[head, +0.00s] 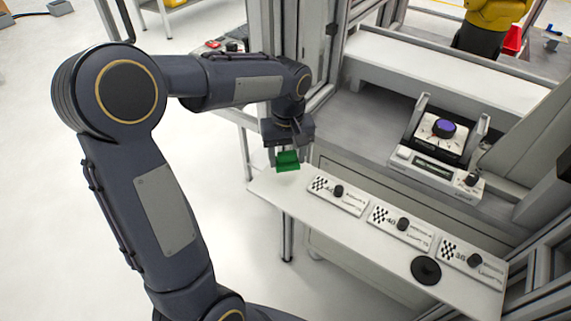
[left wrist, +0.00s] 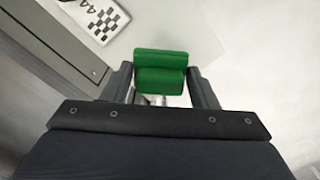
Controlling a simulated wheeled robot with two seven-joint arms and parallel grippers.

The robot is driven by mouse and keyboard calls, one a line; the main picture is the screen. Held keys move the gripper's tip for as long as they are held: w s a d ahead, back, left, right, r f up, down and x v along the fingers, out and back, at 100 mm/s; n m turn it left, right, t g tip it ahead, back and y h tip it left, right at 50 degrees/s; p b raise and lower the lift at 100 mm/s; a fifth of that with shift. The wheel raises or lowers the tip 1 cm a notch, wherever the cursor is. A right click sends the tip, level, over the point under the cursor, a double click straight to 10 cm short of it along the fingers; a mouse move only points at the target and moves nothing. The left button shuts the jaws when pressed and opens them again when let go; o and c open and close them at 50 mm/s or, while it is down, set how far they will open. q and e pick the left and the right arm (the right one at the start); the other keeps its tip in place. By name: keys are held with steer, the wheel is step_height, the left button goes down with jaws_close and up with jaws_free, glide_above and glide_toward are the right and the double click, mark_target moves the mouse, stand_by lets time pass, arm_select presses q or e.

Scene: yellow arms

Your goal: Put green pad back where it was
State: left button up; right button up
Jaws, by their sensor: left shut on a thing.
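The green pad (head: 288,161) is a small block held in my left gripper (head: 287,156), at the left end of the white shelf. In the left wrist view the green pad (left wrist: 160,72) sits between the two dark fingers of the left gripper (left wrist: 162,84), which touch its sides. The shelf's corner and pale floor show beyond it. I cannot tell whether the pad touches the shelf. My right gripper is in neither view.
The white shelf (head: 290,185) holds several checker-marked plates, the nearest plate (head: 338,195) right of the pad, each with a black knob. A black disc (head: 426,270) lies at its right. A device with a purple-topped dial (head: 444,128) stands behind. Grey frame posts rise beside my arm.

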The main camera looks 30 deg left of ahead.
mark_target(286, 174)
arm_select(q)
steer(key=w+f, duration=0.1)
steer(key=a+f, duration=0.1)
steer(key=shift+w+a+f, duration=0.2)
steer(key=shift+w+f, duration=0.1)
steer(key=shift+w, duration=0.05)
step_height(286, 174, down, 3)
steer(key=shift+w+a+f, duration=0.1)
steer(key=shift+w+f, duration=0.05)
steer(key=shift+f, duration=0.05)
steer(key=shift+f+b, duration=0.15)
steer(key=shift+b, duration=0.15)
steer(key=o, duration=1)
